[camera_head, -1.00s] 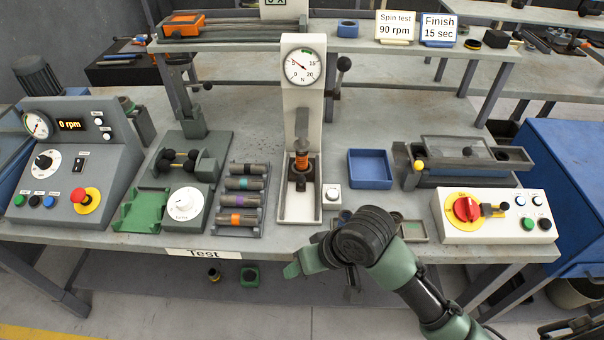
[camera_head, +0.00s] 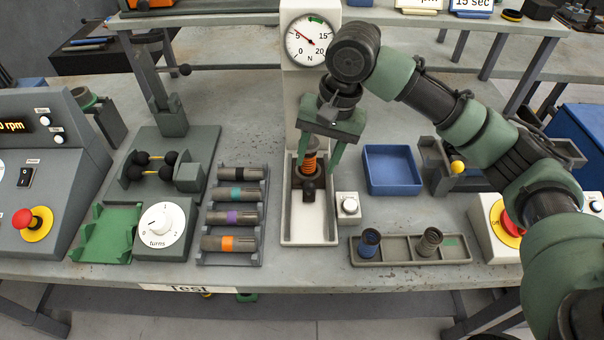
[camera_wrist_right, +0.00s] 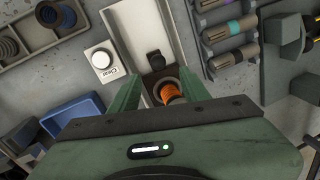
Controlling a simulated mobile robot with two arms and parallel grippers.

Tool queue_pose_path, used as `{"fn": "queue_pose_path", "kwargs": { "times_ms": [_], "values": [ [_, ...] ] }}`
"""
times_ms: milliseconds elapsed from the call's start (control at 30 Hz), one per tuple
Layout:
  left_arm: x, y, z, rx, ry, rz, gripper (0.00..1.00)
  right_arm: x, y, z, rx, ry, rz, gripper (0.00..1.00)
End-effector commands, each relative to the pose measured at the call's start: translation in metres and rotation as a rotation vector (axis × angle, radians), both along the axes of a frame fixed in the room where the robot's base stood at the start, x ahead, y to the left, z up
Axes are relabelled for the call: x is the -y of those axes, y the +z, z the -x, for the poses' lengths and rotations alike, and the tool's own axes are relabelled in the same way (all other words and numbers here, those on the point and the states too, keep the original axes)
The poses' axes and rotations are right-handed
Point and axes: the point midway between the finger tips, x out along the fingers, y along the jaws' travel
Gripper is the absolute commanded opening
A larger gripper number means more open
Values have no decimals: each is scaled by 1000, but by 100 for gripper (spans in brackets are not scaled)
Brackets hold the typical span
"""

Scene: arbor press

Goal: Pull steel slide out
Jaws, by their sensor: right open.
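The press (camera_head: 288,130) has a round dial on top and a pale steel channel (camera_head: 308,225) at its foot. In this channel sits a dark slide block with a black knob (camera_head: 309,191) on its front side. In the right wrist view the gripper (camera_wrist_right: 158,92) is open and empty, with the black knob (camera_wrist_right: 155,58) just beyond the fingertips. My left gripper is out of view.
A white button box (camera_head: 348,206) and a blue bin (camera_head: 391,171) stand right of the channel. A grey tray (camera_head: 400,249) with two small springs lies in front. A rack of banded cylinders (camera_head: 232,215) is to the left. Bare bench shows left of the channel.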

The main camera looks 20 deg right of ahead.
Motion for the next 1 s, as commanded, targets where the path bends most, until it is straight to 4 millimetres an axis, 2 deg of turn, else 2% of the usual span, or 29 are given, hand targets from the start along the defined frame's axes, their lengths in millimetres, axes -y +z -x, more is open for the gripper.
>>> {"fn": "queue_pose_path", "kwargs": {
  "times_ms": [67,133,333,467,567,800,933,967,1000],
  "values": [
    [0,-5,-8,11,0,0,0,1,-5,-1,-2,-8,1,46],
    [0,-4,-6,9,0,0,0,0,-9,-1,-4,-10,1,46],
    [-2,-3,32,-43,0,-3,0,-5,-39,-3,-5,-9,2,46],
    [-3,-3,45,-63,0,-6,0,-8,-59,-4,-4,-10,2,46],
    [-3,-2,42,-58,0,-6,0,-10,-69,-5,-3,-9,2,46],
    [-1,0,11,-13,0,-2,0,-12,-78,-6,0,-8,1,46],
    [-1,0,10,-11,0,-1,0,-12,-78,-6,0,-7,1,46],
    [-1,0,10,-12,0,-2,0,-12,-78,-6,0,-7,1,44],
    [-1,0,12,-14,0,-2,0,-12,-78,-6,0,-8,1,32]
  ]
}}
